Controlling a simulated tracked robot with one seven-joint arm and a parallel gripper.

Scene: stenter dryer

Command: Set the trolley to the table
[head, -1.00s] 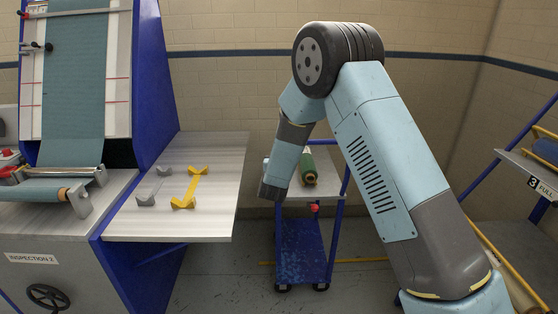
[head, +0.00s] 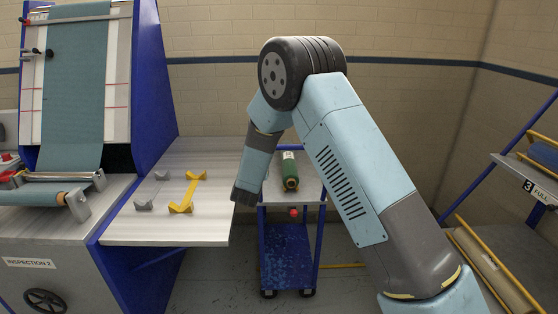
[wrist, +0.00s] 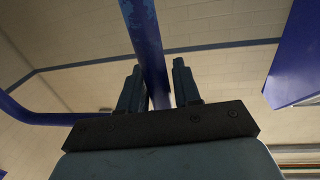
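The blue-framed trolley (head: 287,248) stands at the middle of the head view, just right of the table (head: 210,225). The table is a pale side shelf on the inspection machine, holding a yellow cradle (head: 188,193) and a grey cradle (head: 152,190). In the head view a narrow strip of floor separates the table's right edge and the trolley's leg. The fingertips are hidden in the head view by my wrist.
The inspection machine (head: 152,90) with its blue side panel stands at left. A rack marked "3 FULL" (head: 540,190) stands at right with rolls. A yellow bar (head: 345,266) lies low behind the trolley. Floor shows in front of the trolley.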

